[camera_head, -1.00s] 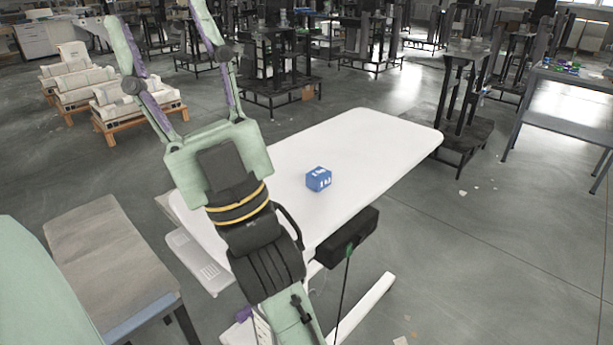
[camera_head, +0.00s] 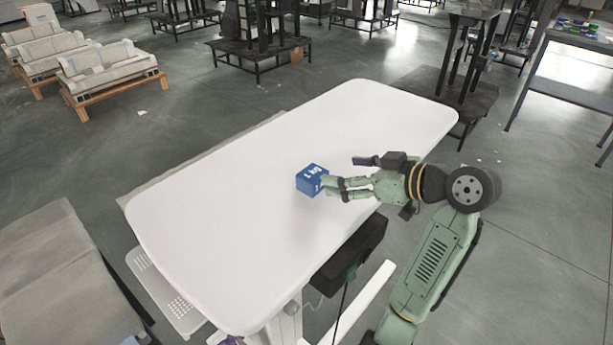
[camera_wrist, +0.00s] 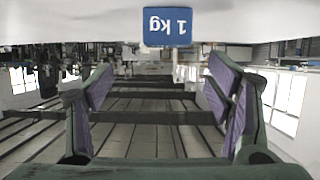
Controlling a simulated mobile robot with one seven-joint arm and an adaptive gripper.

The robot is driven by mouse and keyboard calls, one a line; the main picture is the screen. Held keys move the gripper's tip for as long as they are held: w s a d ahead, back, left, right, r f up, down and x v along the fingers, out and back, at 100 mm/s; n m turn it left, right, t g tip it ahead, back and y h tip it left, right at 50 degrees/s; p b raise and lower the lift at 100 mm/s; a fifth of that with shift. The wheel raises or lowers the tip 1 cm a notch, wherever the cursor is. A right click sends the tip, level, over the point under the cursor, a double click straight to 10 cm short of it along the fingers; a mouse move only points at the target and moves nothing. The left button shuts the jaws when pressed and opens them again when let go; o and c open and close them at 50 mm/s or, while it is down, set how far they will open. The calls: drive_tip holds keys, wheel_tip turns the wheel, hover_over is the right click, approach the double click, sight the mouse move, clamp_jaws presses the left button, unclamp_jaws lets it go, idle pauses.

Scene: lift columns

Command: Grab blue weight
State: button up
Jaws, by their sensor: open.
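The blue weight (camera_head: 312,179) is a small blue block with white lettering, standing on the white table (camera_head: 215,215). In the wrist view, the weight (camera_wrist: 167,27) is at top centre with "1 kg" upside down, and the table surface fills the top. My gripper (camera_head: 343,174) reaches in from the right, just right of the weight in the head view, and partly overlaps its lower right side. In the wrist view, my gripper (camera_wrist: 164,88) is open, purple-padded fingers left and right with nothing between them. The weight appears centred between the fingers sideways but above them in that picture.
A black box (camera_head: 347,258) hangs under the table's front edge. A grey-topped bench (camera_head: 65,265) stands at the lower left. Dark stands (camera_head: 455,85) are behind the table. The tabletop around the weight is clear.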

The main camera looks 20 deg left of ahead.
sight(315, 174)
drive_tip(key=x, duration=0.4)
drive_tip(key=shift+s+a+p, duration=0.1)
drive_tip(key=shift+p, duration=0.2)
drive_tip(key=a+f, duration=0.1)
drive_tip(key=a, duration=0.1)
drive_tip(key=a+f+p, duration=0.1)
drive_tip(key=shift+a+f, duration=0.15)
drive_tip(key=shift+a, duration=0.25)
drive_tip(key=shift+w+a+f, duration=0.2)
drive_tip(key=shift+w+a, duration=0.15)
drive_tip(key=shift+w, duration=0.05)
clamp_jaws()
drive_tip(key=shift+r, duration=0.1)
